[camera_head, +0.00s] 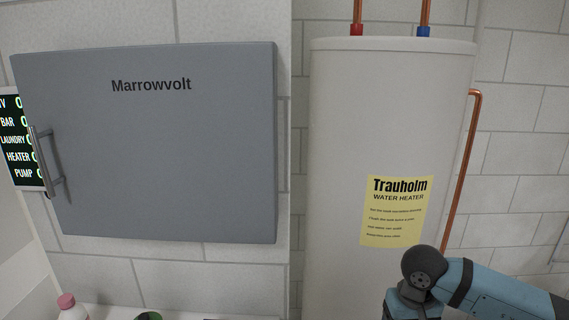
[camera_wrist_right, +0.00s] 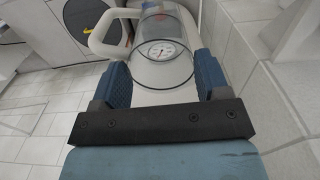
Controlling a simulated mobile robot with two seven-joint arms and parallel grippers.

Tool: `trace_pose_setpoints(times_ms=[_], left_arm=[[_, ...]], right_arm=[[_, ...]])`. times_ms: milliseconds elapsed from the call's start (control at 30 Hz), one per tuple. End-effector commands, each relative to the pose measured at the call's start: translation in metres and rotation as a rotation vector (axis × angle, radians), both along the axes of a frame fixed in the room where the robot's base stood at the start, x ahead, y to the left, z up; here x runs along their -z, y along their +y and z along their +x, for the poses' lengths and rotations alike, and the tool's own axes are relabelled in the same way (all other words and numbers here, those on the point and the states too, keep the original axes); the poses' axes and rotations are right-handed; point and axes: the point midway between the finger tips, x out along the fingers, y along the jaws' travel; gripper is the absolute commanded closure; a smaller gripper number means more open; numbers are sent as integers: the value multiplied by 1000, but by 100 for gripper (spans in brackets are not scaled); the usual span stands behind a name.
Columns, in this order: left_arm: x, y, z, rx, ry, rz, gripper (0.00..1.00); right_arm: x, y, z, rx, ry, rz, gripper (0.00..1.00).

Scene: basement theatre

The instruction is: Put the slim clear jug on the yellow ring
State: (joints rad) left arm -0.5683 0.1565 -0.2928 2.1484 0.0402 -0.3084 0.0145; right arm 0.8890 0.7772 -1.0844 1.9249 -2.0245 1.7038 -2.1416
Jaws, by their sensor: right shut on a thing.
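The slim clear jug (camera_wrist_right: 180,68) shows in the right wrist view as a see-through body with a dark rim line and a pale loop handle on its left. My right gripper (camera_wrist_right: 160,78) is shut on it, with one blue finger on each side. What lies below the jug is hard to make out. The yellow ring is in neither view. My left gripper is in neither view. In the head view only links of my right arm show at the lower right.
A grey Marrowvolt cabinet (camera_head: 160,150) hangs at the left, beside a water heater (camera_head: 390,130) with a copper pipe (camera_head: 462,170). A pink-capped bottle (camera_head: 70,308) stands at the bottom left. A round dial (camera_wrist_right: 160,50) shows through the jug. A tiled wall (camera_wrist_right: 240,65) runs along the right.

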Motion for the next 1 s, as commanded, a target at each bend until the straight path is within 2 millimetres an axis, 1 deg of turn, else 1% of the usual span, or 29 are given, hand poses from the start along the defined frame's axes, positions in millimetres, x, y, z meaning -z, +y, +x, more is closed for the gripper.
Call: trace_pose_setpoints(times_ms=[33,200,300,400,500,600,733,1000], left_arm=[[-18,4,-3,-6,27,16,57],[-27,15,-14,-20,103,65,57],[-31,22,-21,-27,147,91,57],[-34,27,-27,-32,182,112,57],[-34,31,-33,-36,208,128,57],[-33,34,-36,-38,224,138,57],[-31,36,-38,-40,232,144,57],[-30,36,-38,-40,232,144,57]], right_arm=[[-29,0,-5,0,0,0,72],[-71,0,-19,-2,0,2,72],[-93,0,-26,-1,0,2,72],[-110,0,-33,-1,0,2,72],[-121,0,-37,-1,1,3,72],[-126,0,-40,-2,1,4,72],[-129,0,-41,-2,-1,3,72],[-127,0,-41,-1,0,3,72]])
